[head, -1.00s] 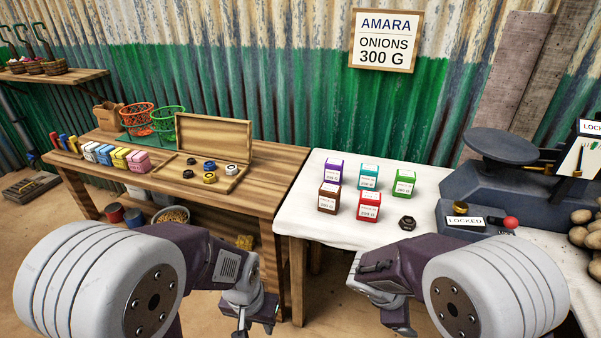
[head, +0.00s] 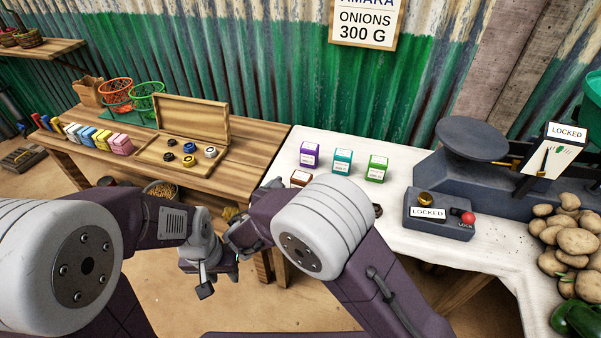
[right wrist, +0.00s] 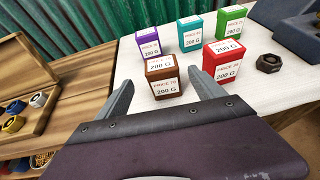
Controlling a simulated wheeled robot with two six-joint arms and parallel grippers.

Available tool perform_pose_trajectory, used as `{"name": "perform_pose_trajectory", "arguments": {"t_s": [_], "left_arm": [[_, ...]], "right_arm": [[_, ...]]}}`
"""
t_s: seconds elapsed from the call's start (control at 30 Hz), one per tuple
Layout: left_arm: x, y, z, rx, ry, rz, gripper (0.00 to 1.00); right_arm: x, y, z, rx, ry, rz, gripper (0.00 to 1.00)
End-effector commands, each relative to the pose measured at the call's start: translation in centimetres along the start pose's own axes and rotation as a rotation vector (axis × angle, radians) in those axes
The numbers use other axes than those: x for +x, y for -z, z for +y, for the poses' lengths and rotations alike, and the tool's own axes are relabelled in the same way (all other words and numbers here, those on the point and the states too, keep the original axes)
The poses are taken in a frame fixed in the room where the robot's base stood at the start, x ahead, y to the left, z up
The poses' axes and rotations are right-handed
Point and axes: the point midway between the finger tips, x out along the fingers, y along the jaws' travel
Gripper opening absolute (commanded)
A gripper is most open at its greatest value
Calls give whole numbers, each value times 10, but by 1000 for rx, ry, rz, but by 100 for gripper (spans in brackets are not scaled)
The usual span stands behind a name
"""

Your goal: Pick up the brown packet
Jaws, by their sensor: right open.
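The brown packet (head: 302,178) stands upright near the left edge of the white-topped table; my right arm hides its lower part in the head view. In the right wrist view the brown packet (right wrist: 162,80) shows whole, with a white 200 G label, ahead of and between the fingers. My right gripper (right wrist: 160,88) is open and empty, with the packet beyond its tips. In the head view my right gripper (head: 235,246) is near the table's front left corner. My left gripper (head: 204,284) hangs low beside it; its fingers are unclear.
Purple (head: 310,155), teal (head: 342,162) and green (head: 377,169) packets stand behind. A red packet (right wrist: 228,62) is close right of the brown one, with a dark hex nut (right wrist: 269,63) beyond. A scale (head: 470,138) and potatoes (head: 575,240) are at the right.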

Motion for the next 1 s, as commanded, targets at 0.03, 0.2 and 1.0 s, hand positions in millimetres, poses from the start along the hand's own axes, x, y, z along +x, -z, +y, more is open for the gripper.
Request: {"name": "perform_pose_trajectory", "arguments": {"t_s": [0.03, 0.2, 1.0], "left_arm": [[1, 0, 0, 0, 0, 0, 36], [4, -1, 0, 0, 0, -1, 36], [25, -3, 0, 0, 0, 0, 36]], "right_arm": [[0, 1, 0, -1, 1, 0, 78], [8, 2, -1, 1, 4, 0, 78], [92, 10, -4, 2, 3, 2, 78]]}}
